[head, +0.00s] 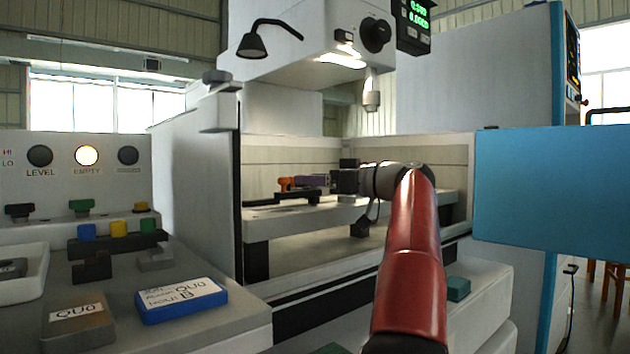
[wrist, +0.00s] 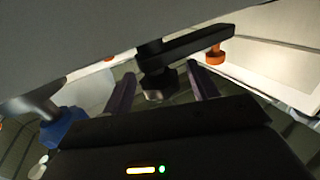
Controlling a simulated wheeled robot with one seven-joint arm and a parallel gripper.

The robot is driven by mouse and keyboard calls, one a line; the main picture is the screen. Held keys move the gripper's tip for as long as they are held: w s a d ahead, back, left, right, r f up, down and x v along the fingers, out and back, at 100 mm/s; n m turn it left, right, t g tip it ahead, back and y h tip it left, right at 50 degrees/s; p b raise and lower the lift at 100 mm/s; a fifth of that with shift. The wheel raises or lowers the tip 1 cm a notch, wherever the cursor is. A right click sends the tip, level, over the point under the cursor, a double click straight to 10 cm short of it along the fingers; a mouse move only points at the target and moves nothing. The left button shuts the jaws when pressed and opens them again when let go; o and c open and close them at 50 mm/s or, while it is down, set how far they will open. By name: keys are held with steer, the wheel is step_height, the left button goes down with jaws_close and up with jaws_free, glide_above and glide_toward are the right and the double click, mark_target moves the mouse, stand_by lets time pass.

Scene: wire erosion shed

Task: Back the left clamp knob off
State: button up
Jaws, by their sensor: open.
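In the wrist view a dark faceted knob (wrist: 158,86) sits under one end of a black clamp bar (wrist: 195,43). An orange knob (wrist: 215,55) is at the bar's other end. My gripper (wrist: 163,88) is open, its two dark purplish fingers on either side of the dark knob; I cannot tell whether they touch it. In the head view my gripper (head: 312,180) reaches left over the machine's work table, close to an orange knob (head: 286,184) above a black clamp bar (head: 282,198). The dark knob is not clear there. I cannot tell which knob is the left one.
A blue knob (wrist: 62,128) is at the wrist view's lower left, and a large grey surface (wrist: 70,40) crosses its top. In the head view the machine head and nozzle (head: 372,98) hang above the work table (head: 400,201). A blue panel (head: 550,190) is at right.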

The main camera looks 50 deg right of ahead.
steer(key=v, duration=0.7)
steer(key=shift+s, duration=0.4)
